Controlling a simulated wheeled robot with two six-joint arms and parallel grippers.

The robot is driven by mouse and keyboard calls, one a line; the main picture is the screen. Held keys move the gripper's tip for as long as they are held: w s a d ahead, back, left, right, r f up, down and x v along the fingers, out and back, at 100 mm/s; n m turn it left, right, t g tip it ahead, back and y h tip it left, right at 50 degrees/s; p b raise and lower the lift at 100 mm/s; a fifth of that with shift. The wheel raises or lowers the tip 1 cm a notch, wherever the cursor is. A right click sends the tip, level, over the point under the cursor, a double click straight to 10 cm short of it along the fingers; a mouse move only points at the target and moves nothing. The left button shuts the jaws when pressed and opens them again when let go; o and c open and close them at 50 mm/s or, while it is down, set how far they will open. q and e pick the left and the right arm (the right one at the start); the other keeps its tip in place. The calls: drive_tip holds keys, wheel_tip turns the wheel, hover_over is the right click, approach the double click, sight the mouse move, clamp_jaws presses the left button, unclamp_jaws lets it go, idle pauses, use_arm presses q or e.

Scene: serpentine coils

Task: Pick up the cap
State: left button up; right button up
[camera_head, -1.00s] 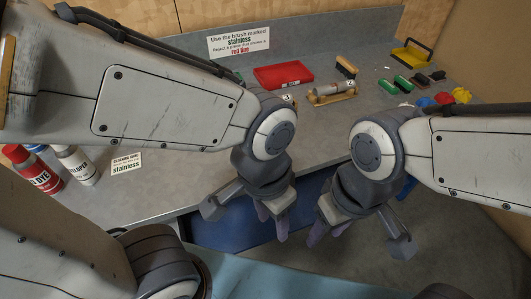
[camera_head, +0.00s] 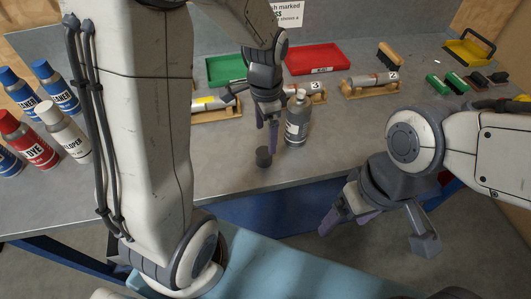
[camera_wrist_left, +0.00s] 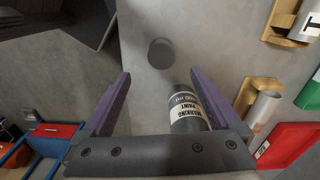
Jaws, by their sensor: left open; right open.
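The cap (camera_head: 263,157) is a small dark grey cylinder on the grey bench, near its front edge. In the left wrist view the cap (camera_wrist_left: 161,53) lies just ahead of my left fingertips, roughly midway between their lines. My left gripper (camera_head: 267,135) points down above the cap, open and empty; its purple fingers also show in the left wrist view (camera_wrist_left: 160,85). A grey marking paint can (camera_head: 297,122) stands close to the right of the left gripper; its label shows in the wrist view (camera_wrist_left: 188,112). My right gripper (camera_head: 345,222) is open and empty, off the bench's front edge.
Wooden stands with metal cylinders (camera_head: 372,84) lie behind the can. A green tray (camera_head: 226,68) and a red tray (camera_head: 314,58) are further back. Dye and cleaner cans (camera_head: 30,140) stand at the left. The bench front around the cap is mostly clear.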

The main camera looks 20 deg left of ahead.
sight(264, 152)
use_arm(q)
wheel_tip(264, 152, down, 3)
drive_tip(key=shift+r, duration=0.2)
drive_tip(key=f, duration=0.4)
drive_tip(key=shift+s+a+f+p, duration=0.1)
drive_tip(key=shift+a+f+p, duration=0.2)
drive_tip(key=shift+f+p, duration=0.1)
drive_tip(key=shift+f, duration=0.55)
drive_tip(key=c, duration=1.5)
drive_tip(key=shift+r, duration=0.15)
clamp_jaws()
